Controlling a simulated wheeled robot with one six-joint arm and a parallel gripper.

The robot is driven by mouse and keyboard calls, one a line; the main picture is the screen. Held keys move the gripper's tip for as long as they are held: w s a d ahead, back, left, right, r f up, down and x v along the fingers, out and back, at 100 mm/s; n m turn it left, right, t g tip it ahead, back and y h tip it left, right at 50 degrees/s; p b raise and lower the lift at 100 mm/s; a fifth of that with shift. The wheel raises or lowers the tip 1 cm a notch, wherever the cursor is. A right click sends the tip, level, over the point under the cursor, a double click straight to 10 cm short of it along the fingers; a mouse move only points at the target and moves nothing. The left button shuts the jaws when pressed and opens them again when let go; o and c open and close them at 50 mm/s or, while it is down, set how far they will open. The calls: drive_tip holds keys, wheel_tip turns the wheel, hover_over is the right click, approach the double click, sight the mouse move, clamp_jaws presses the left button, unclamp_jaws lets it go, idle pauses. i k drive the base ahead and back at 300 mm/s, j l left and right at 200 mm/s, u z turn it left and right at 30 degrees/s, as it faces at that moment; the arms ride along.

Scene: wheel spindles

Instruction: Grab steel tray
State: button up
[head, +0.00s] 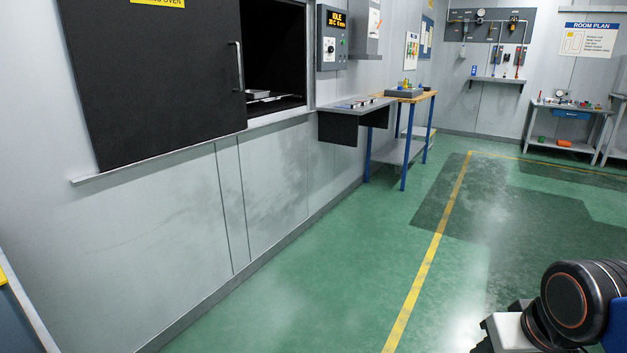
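A flat, light metallic object (268,95), possibly the steel tray, sits low inside the dark opening of the wall oven (275,45). It is small and partly hidden by the oven's large black sliding door (155,75), so I cannot tell its full shape. The door covers the left part of the oven and leaves the right part open. Part of my arm shows at the bottom right, far from the oven. My gripper's fingers are not visible.
A grey wall shelf (338,121) with small items is right of the oven, beside a blue-legged workbench (404,160). A control panel (333,38) reads IDLE. The green floor (330,270) with a yellow line (425,270) is clear. Another bench (570,112) stands at the back right.

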sight(251, 94)
drive_tip(key=i+u, duration=0.1)
drive_tip(key=i, duration=0.85)
drive_tip(key=i+l+u, duration=0.1)
drive_tip(key=i, duration=0.85)
drive_tip(key=i+l, duration=0.05)
drive_tip(key=l, duration=0.05)
